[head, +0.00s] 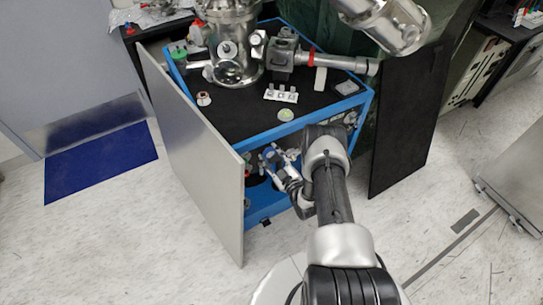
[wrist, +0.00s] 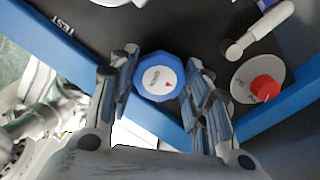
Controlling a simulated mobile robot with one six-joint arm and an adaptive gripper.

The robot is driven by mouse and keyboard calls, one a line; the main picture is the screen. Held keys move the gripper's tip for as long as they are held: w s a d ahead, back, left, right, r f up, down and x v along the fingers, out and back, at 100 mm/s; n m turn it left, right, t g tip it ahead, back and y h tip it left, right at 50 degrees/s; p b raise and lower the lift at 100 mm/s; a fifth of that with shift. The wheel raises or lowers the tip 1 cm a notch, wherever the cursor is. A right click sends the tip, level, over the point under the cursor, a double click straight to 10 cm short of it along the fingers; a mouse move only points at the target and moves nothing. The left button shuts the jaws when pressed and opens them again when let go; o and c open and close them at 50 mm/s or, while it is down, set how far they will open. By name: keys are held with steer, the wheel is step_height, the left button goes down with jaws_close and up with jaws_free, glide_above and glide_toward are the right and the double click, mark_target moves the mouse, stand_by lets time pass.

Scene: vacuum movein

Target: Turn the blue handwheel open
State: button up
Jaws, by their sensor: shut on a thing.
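The blue handwheel (wrist: 148,90) shows in the wrist view as a scalloped blue knob with a white cap and a small red mark. My gripper (wrist: 160,74) has one finger on each side of it and is closed on its rim. In the head view my gripper (head: 277,160) is low at the front of the blue-framed cart (head: 320,119). I cannot make out the handwheel there, behind my gripper.
In the wrist view a red knob (wrist: 265,88) on a grey disc and a white lever (wrist: 268,30) sit to the right. In the head view a grey panel (head: 195,150) stands left of my gripper and a black panel (head: 408,120) right. A steel chamber (head: 234,45) stands on the cart.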

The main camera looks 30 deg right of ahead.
steer(key=o, duration=1.1)
steer(key=shift+c, duration=0.2)
steer(key=s, duration=1.2)
steer(key=shift+d, duration=0.2)
